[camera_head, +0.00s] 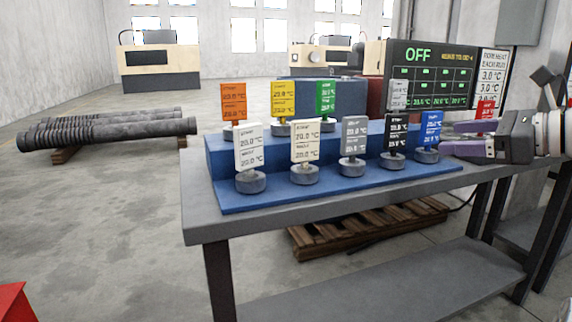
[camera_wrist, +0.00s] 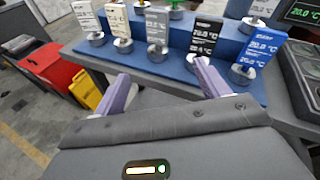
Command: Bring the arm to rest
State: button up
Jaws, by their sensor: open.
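My gripper (camera_head: 460,138) is at the right of the head view, above the right end of the grey workbench (camera_head: 205,215). Its two purple fingers are apart with nothing between them. In the head view the fingers point left, close to the blue tag (camera_head: 430,127); I cannot tell whether they touch it. In the wrist view my gripper (camera_wrist: 160,88) shows the spread fingers pointing at the front row of tags. The right finger overlaps the base of the black tag (camera_wrist: 205,38) in that view.
Several coloured tags on round grey bases stand on a stepped blue rack (camera_head: 290,195), including white (camera_head: 248,148), orange (camera_head: 233,100) and yellow (camera_head: 283,98) ones. A display panel reading OFF (camera_head: 425,62) stands behind. A red bin (camera_wrist: 50,68) shows at left in the wrist view. Pipes (camera_head: 110,130) lie on the floor.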

jog(key=s+a+f+n+g+h, duration=0.2)
jog(key=s+a+f+n, duration=0.25)
jog(key=a+f, duration=0.3)
jog(key=s+a+f+n+g+h, duration=0.3)
jog(key=a+f+n, duration=0.3)
jog(key=a+f, duration=0.15)
jog(key=s+f+n+h, duration=0.5)
jog(key=s+f+n, duration=0.7)
jog(key=f+n, duration=0.2)
jog(key=shift+s+a+f+g, duration=0.2)
jog(key=shift+a+f+g, duration=0.1)
jog(key=shift+f, duration=0.25)
jog(key=shift+n, duration=0.25)
